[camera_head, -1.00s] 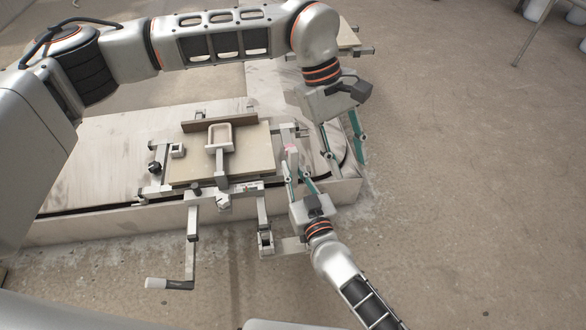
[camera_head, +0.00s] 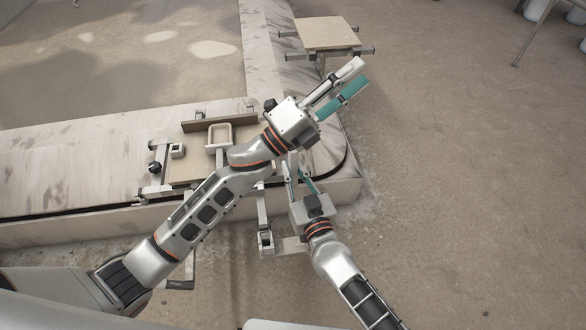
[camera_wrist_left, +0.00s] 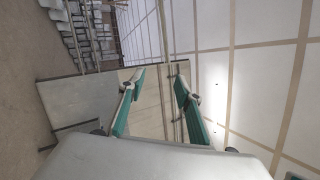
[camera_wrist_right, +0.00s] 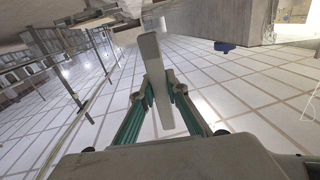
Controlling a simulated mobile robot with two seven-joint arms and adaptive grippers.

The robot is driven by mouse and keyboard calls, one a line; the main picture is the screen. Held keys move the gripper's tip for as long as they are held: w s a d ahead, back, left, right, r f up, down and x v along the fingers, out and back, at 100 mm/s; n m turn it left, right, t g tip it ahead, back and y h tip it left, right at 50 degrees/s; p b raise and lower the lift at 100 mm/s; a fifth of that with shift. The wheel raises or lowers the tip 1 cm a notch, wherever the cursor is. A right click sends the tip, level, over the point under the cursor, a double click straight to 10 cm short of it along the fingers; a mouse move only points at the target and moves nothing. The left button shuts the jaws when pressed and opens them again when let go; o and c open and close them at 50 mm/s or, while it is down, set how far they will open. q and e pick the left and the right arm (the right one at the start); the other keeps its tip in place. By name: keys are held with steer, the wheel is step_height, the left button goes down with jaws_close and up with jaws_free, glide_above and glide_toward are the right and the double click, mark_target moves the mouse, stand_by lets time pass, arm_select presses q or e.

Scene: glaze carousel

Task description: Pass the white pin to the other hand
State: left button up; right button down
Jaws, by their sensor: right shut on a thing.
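The white pin (camera_wrist_right: 149,62) shows in the right wrist view as a pale, flat-looking bar between the fingers of my right gripper (camera_wrist_right: 160,92). That gripper is shut on it, and the pin sticks out past the fingertips. In the head view my right gripper (camera_head: 295,172) is low in the middle, at the near corner of the conveyor, and my left forearm covers the pin there. My left gripper (camera_head: 360,74) is up and to the right of it, pointing away. The left wrist view shows my left gripper (camera_wrist_left: 160,78) open, with nothing between its fingers.
A carousel track (camera_head: 60,155) carries a clamped board with a small pale frame (camera_head: 219,134), beside my left arm. Another board (camera_head: 327,34) stands at the far end. My left arm crosses above the near board. The floor (camera_head: 480,200) to the right is clear.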

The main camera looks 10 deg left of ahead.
arm_select(q)
steer(key=w+a+f+n+t+y, duration=0.1)
steer(key=a+f+n+t+y, duration=0.3)
steer(key=a+f+n+y, duration=1.45)
steer(key=s+a+f+n+g, duration=0.1)
steer(key=s+a+f+n, duration=0.15)
steer(key=f, duration=0.35)
steer(key=s+a+f+n+g+h, duration=0.1)
steer(key=s+a+f, duration=0.25)
steer(key=f, duration=0.25)
steer(key=s+a+f+n+g, duration=0.1)
steer(key=s+a+f+n, duration=0.1)
steer(key=s+a+f, duration=0.3)
steer(key=s+d+f+n+g, duration=0.3)
steer(key=s+f, duration=0.5)
steer(key=s, duration=0.5)
steer(key=shift+d+g, duration=0.4)
steer(key=shift+d, duration=0.1)
steer(key=shift+s, duration=0.1)
